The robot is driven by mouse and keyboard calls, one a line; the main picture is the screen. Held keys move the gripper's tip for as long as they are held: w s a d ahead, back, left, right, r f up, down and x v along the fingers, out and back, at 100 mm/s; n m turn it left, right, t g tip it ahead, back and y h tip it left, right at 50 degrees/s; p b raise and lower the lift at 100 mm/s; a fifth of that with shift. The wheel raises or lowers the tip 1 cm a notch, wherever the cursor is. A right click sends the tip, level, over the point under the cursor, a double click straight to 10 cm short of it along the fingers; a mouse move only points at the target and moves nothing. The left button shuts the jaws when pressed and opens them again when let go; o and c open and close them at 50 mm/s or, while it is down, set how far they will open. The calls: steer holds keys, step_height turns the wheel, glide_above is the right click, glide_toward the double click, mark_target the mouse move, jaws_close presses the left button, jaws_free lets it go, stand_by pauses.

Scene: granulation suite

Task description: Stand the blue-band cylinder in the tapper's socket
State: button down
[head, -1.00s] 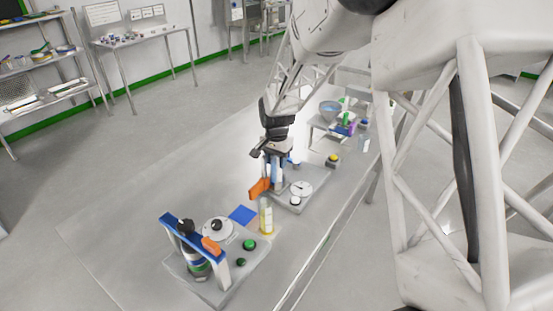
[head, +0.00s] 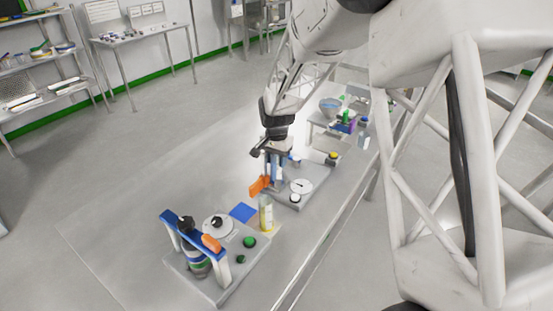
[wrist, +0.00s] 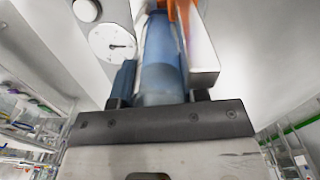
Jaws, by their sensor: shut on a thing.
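My gripper (head: 277,152) is over the middle of the bench, shut on the blue-band cylinder. In the wrist view the cylinder (wrist: 162,62) looks blue and translucent and lies between the fingers. In the head view its visible part is small, below the gripper. The tapper (head: 298,198) is a grey base with a round white dial (head: 301,186) and an orange part (head: 259,186) at its left. The dial also shows in the wrist view (wrist: 112,42). The cylinder is at the tapper's left side. The socket is hidden, so I cannot tell whether the cylinder is seated.
A second device (head: 217,284) with a blue-topped frame, holding a green-banded vessel, stands at the front left. A bowl (head: 330,108) and bottles stand behind. The bench's left side is clear.

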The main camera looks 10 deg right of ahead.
stand_by(0.3)
steer(key=shift+c, duration=1.2)
jaws_free()
steer(key=shift+r, duration=0.15)
step_height(320, 180, up, 8)
steer(key=shift+f, duration=0.2)
stand_by(0.4)
steer(key=shift+s+r, duration=0.1)
